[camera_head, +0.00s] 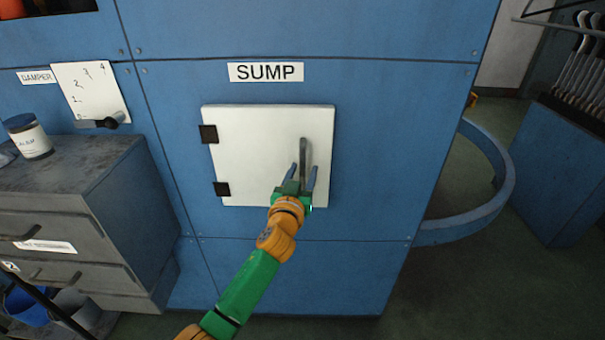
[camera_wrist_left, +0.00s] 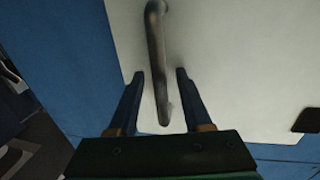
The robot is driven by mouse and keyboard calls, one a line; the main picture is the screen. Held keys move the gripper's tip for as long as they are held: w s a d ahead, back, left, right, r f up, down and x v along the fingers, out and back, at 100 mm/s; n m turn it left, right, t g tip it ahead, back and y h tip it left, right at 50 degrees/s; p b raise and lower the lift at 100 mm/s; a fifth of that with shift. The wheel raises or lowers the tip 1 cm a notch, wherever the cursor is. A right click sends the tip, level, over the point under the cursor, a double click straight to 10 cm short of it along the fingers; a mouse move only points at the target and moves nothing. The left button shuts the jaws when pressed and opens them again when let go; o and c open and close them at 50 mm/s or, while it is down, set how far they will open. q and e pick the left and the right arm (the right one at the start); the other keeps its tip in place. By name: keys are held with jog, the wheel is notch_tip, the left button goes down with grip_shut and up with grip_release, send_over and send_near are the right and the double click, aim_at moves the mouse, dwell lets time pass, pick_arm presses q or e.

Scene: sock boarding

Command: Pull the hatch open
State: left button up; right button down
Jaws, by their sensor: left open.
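The white hatch (camera_head: 250,150) is set in the blue panel under a SUMP label (camera_head: 266,72). It looks shut, with two dark hinges (camera_head: 208,134) on its left side. A grey vertical bar handle (camera_head: 304,150) is near its right side. My left gripper (camera_head: 303,172) is open at the lower end of the handle. In the left wrist view the handle (camera_wrist_left: 155,60) runs down to between the two fingertips (camera_wrist_left: 160,73), with a gap on each side. The hatch (camera_wrist_left: 235,60) fills the right of that view. My right gripper is not in view.
A grey drawer cabinet (camera_head: 120,180) with a jar (camera_head: 28,137) on top stands at the left. A DAMPER plate with a dark lever (camera_head: 105,122) is above it. A curved blue rail (camera_head: 500,165) sticks out at the right. The panel around the hatch is clear.

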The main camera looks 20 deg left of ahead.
pick_arm(q)
grip_shut()
dwell(1.4)
